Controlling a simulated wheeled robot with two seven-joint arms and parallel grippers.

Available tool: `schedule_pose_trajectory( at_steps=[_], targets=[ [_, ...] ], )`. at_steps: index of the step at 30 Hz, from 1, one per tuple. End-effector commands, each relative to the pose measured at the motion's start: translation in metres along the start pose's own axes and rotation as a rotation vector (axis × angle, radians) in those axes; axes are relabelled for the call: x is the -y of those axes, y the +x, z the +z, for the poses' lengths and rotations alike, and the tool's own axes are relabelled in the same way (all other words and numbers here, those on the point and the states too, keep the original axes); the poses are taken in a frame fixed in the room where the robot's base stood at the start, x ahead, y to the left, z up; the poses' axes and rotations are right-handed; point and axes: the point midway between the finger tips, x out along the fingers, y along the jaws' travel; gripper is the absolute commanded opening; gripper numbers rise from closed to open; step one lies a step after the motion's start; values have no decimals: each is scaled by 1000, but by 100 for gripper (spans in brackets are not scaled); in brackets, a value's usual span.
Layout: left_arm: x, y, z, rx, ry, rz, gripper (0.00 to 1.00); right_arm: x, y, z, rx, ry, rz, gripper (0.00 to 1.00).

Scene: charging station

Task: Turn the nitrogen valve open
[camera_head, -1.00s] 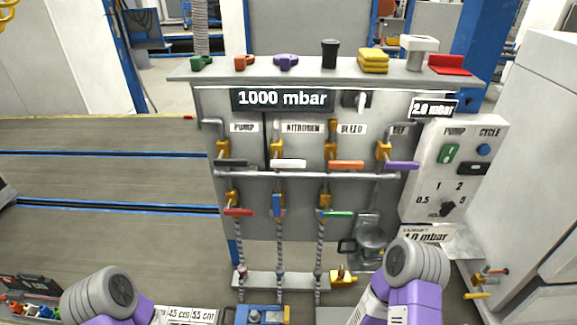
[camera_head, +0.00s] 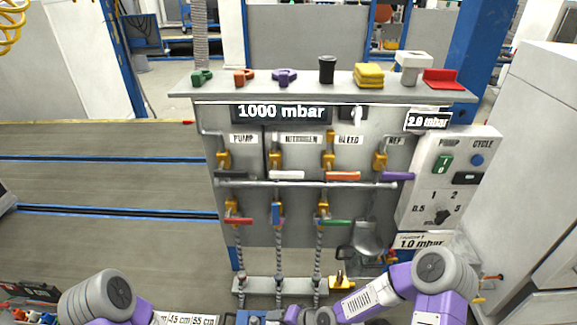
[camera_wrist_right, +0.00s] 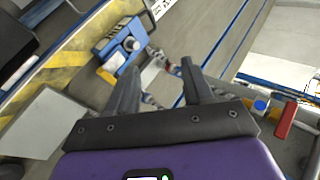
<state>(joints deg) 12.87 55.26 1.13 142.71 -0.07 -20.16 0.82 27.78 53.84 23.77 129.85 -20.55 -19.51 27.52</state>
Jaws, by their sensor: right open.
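The nitrogen valve sits under the NITROGEN label on the grey panel. Its white lever (camera_head: 287,175) lies horizontally, pointing right from a yellow body (camera_head: 275,160). My right arm reaches in low at the bottom right of the head view, below and in front of the panel, well apart from the white lever. My right gripper (camera_wrist_right: 160,72) shows in the right wrist view with two dark fingers spread and nothing between them. The white lever cannot be made out in that view. Of my left arm only a grey and purple link shows at the bottom left; its gripper is out of view.
Black (camera_head: 231,171), orange (camera_head: 343,175) and purple (camera_head: 397,176) levers share the row. A horizontal rail (camera_head: 300,184) runs just below, above red (camera_head: 238,222), blue (camera_head: 277,212) and green (camera_head: 335,222) handles. Hoses hang beneath. A control box (camera_head: 452,175) stands at right.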

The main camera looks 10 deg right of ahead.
Motion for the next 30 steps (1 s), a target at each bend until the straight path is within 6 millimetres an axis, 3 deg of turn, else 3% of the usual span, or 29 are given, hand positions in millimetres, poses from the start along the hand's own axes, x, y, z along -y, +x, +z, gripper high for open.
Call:
schedule_pose_trajectory(
  at_steps=[1,4,6,10,12,15,20,30],
  targets=[
    [-5,-13,0,0,0,0,43,40,-16,-35,-61,38,-94,51],
    [-10,-26,1,0,0,0,43,105,-50,-95,-160,103,-273,51],
    [-13,-35,2,0,0,0,43,147,-85,-137,-225,140,-393,51],
    [-18,-47,2,0,0,0,43,205,-157,-199,-323,189,-578,51],
    [-19,-51,2,0,0,0,43,224,-188,-221,-359,203,-644,51],
    [-20,-54,2,0,0,0,43,240,-217,-238,-388,213,-704,51],
    [-21,-56,2,0,0,0,43,250,-232,-248,-403,219,-740,51],
    [-22,-60,3,0,0,0,43,277,-203,-266,-399,219,-741,51]
  ],
)
